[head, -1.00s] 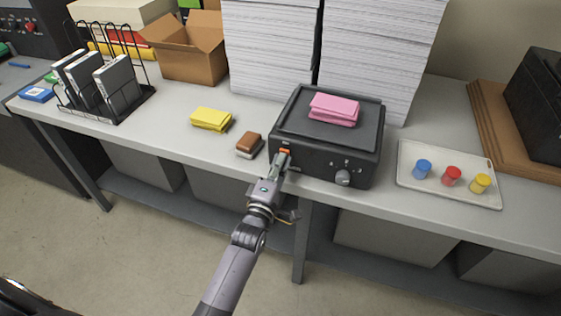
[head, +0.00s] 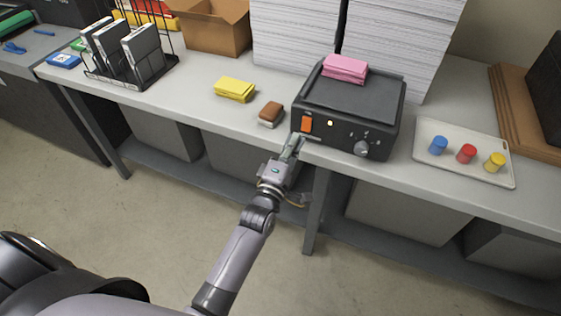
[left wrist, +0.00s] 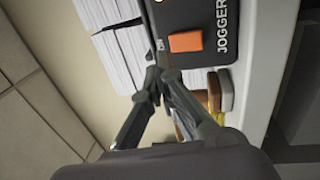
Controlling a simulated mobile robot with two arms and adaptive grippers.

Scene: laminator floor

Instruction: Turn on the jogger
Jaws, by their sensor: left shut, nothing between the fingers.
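The jogger (head: 350,98) is a black box with a recessed flat top, near the front edge of the table. Its front has an orange rocker switch (head: 307,123) at the left, a small glowing yellow light (head: 330,123) beside it, and a grey knob (head: 362,148) at the right. In the left wrist view the switch (left wrist: 186,41) shows beside the word JOGGER. My left gripper (head: 298,140) is shut and empty, just in front of and below the switch, which is uncovered. My right gripper is not in view.
A pink pad stack (head: 345,68) lies on the jogger. Left of it are a brown-and-white block (head: 271,113) and yellow pads (head: 234,89). A tray (head: 425,128) with blue, red and yellow pieces stands right. Tall paper stacks (head: 395,45) stand behind. Floor in front is clear.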

